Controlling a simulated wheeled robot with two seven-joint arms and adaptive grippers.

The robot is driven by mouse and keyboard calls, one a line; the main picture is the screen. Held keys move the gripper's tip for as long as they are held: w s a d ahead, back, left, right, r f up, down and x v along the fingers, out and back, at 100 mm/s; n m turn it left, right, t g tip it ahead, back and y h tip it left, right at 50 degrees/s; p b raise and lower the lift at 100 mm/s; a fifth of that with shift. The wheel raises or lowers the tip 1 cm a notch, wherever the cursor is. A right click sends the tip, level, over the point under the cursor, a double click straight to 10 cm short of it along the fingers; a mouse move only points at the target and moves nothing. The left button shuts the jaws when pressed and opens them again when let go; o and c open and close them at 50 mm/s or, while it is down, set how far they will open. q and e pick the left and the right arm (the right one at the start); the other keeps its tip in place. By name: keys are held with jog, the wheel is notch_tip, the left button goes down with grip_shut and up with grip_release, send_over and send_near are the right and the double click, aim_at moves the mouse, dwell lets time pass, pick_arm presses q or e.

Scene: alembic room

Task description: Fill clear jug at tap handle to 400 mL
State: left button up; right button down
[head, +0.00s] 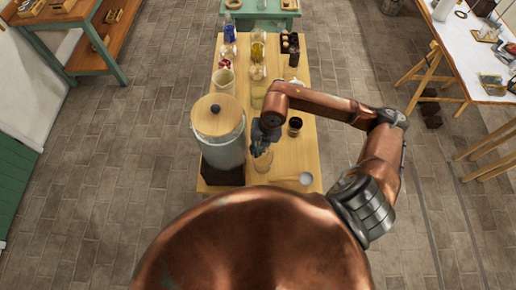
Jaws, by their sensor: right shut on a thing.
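A glass dispenser (221,150) with a round wooden lid (218,115) stands on a dark base (222,175) at the near left of the wooden table. Its tap and tap handle are not clearly visible. A clear jug (263,161) is just right of the dispenser, in front of my right gripper (258,147). The right gripper points down between them and is shut, its fingertips overlapping the jug's upper edge; its hold looks to be on the jug, though the contact is partly hidden. The liquid level and marks are too small to read. My left gripper is not in view.
A dark cup (295,127) stands right of the gripper, and a white dish (305,179) lies at the near right. A pale pitcher (223,81) and several bottles and jars stand farther back on the table (308,155).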

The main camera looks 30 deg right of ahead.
jog(key=shift+d+f+n+b, duration=0.1)
jog(key=shift+d+n+b, duration=0.2)
jog(key=shift+n+b, duration=0.5)
jog(key=shift+s+n, duration=0.1)
jog(key=shift+n, duration=0.3)
jog(key=n+b, duration=0.1)
jog(key=d+n+b, duration=0.1)
jog(key=shift+n+g, duration=0.3)
jog(key=shift+g, duration=0.1)
